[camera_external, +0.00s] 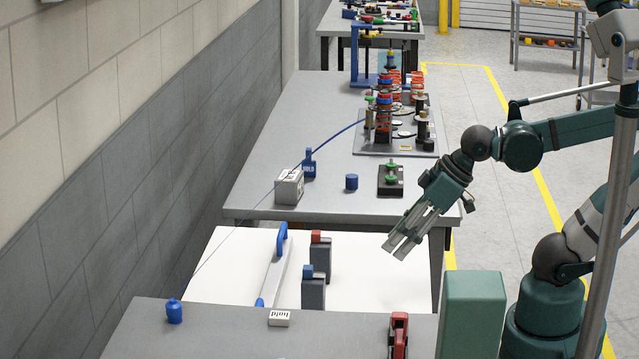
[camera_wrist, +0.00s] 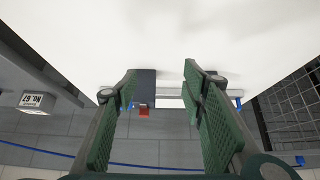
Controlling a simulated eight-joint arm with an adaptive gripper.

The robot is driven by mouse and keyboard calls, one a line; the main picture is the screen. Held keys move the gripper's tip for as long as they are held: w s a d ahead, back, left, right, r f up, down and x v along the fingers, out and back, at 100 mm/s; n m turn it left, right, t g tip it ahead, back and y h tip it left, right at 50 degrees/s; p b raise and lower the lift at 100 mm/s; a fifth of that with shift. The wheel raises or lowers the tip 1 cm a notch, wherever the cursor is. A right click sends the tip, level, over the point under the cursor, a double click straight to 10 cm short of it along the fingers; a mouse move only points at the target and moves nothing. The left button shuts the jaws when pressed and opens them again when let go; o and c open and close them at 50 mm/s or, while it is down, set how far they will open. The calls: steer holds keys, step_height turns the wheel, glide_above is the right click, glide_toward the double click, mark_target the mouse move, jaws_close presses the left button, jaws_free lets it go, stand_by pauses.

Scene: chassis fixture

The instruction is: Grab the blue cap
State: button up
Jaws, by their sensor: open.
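A short blue cylinder (camera_external: 351,182), which looks like a cap, stands on the grey table in the external view. Another small blue piece with a narrower top (camera_external: 174,311) stands on the near grey table at left. I cannot tell which is the blue cap. My gripper (camera_external: 401,245) hangs over the right side of the white surface, pointing down and left, in front of and right of the cylinder and apart from both. In the wrist view my gripper (camera_wrist: 162,88) is open, with nothing held between its green fingers.
The white surface (camera_external: 225,270) carries grey blocks with red (camera_external: 320,256) and blue (camera_external: 312,290) tops and a blue-handled bar (camera_external: 275,265). A white-grey box (camera_external: 289,187), a blue bottle-like piece (camera_external: 309,164) and a black fixture (camera_external: 390,179) surround the cylinder. A blue cable crosses the table.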

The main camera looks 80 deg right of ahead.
steer(key=shift+r, duration=0.1)
steer(key=w+d+r+m+g+h+p, duration=0.15)
steer(key=w+d+r+m+p, duration=0.25)
steer(key=w+d+r+p, duration=0.45)
steer(key=m+g+p, duration=0.5)
steer(key=m+p, duration=0.7)
glide_above(351, 176)
steer(key=a, duration=0.2)
step_height(351, 176, down, 9)
steer(key=shift+w+d+r, duration=0.1)
steer(key=shift+r, duration=0.1)
steer(key=shift+s+d+f+g+p, duration=0.2)
steer(key=shift+d+f+g+p, duration=0.1)
steer(key=shift+d, duration=0.2)
steer(key=shift+f, duration=0.1)
steer(key=shift+d+f, duration=0.1)
steer(key=shift+f, duration=1.1)
